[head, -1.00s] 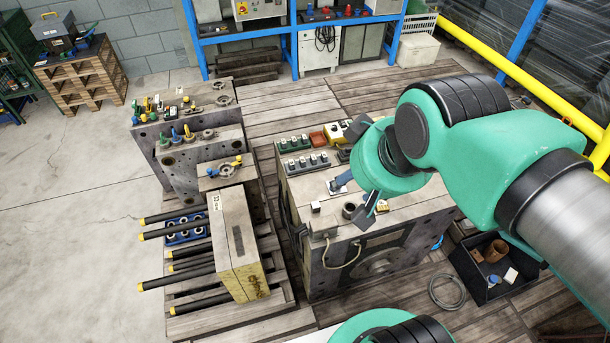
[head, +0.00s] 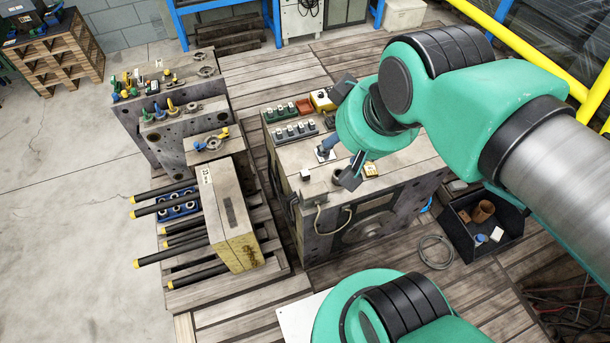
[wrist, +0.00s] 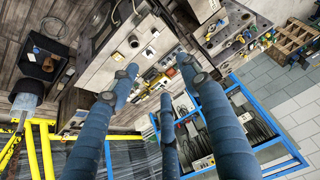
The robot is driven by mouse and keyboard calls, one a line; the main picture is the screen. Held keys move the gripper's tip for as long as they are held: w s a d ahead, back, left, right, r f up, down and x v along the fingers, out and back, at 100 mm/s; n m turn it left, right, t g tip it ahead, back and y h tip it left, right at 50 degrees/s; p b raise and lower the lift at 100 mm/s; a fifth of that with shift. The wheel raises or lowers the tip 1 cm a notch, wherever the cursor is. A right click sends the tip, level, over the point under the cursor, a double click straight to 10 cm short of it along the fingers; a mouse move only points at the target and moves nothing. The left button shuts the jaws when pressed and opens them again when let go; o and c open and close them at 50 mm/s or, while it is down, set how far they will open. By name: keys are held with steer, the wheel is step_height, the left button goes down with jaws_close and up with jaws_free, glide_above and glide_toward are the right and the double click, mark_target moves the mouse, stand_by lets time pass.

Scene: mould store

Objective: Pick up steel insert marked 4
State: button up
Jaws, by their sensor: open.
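Several small steel inserts stand in a grey tray (head: 296,133) on top of the large mould block (head: 330,205), with more in a green tray (head: 280,113) behind it. A single small block with a pale top (head: 305,174) stands on the front left of that top. I cannot read any number, so I cannot tell which insert is marked 4. My gripper (head: 332,142) is over the block's top, its fingers spread, right of the grey tray. In the wrist view my gripper (wrist: 160,77) shows three blue fingers apart, nothing between them; the trays are partly hidden.
A red-brown tray (head: 304,106) and a yellow item (head: 322,100) are beside the green tray. Mould plates with eyebolts (head: 172,105) stand on the left, with an upright pale block (head: 228,215) in front. A black bin (head: 484,225) is on the floor at right.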

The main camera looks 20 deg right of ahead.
steer(key=w+d+f+g, duration=0.1)
steer(key=w+f+g, duration=0.1)
steer(key=w+f, duration=0.7)
steer(key=w+d+f+g, duration=0.1)
steer(key=w+f, duration=0.4)
steer(key=w, duration=0.7)
steer(key=w+d+f+g, duration=0.1)
steer(key=w+f, duration=0.3)
steer(key=f, duration=0.8)
steer(key=w+d+f+g, duration=0.1)
steer(key=w+f, duration=0.4)
steer(key=f, duration=0.8)
steer(key=shift+w+f+g, duration=0.15)
steer(key=shift+f+g, duration=0.15)
